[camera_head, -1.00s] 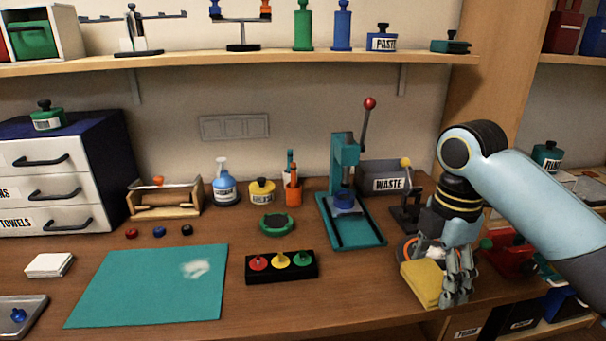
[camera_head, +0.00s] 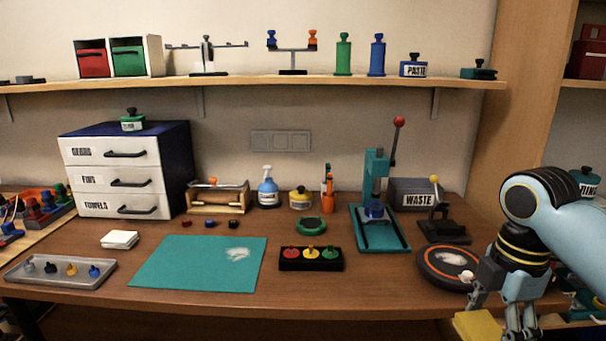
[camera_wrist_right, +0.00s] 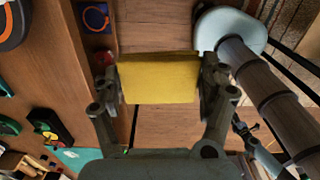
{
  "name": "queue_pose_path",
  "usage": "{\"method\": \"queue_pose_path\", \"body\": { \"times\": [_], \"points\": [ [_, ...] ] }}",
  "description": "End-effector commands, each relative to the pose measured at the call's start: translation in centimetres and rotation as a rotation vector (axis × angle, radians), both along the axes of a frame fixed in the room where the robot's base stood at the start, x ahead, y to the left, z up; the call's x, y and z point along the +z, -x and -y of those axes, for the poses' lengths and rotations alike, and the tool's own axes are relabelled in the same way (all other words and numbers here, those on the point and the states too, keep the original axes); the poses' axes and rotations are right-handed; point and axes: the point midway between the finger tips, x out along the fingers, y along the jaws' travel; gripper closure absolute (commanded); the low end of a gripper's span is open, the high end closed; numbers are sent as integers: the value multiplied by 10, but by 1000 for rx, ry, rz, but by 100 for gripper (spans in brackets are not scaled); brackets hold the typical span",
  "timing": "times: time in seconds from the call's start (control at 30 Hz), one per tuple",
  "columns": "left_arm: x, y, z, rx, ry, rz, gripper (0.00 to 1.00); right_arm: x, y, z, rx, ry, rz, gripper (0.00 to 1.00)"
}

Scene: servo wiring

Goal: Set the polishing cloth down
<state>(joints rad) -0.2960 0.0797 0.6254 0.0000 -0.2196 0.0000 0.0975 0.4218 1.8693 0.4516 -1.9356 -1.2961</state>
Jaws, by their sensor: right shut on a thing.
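The polishing cloth is a folded yellow square (camera_head: 478,326). It is at the bottom right of the head view, cut off by the frame edge. My right gripper (camera_head: 512,318) is shut on it; in the right wrist view the cloth (camera_wrist_right: 158,80) spans between the two fingers. It is held up in front of the table's front edge, with floor behind it in the wrist view. My left gripper is in neither view.
A dark round disc (camera_head: 442,268) lies on the table's right side, close to my right arm. A teal mat (camera_head: 190,268), a black block with coloured knobs (camera_head: 311,266) and a teal press (camera_head: 377,238) stand further left. Bare wood lies between mat and block.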

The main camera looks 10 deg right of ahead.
Motion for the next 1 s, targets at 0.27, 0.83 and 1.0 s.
{"method": "queue_pose_path", "body": {
  "times": [0.27,0.83,1.0],
  "points": [
    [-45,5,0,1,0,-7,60,-46,1,0,0,0,-5,45],
    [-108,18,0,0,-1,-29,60,-113,4,0,0,1,-16,45],
    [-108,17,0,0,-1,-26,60,-113,4,0,0,1,-16,45]
  ]
}}
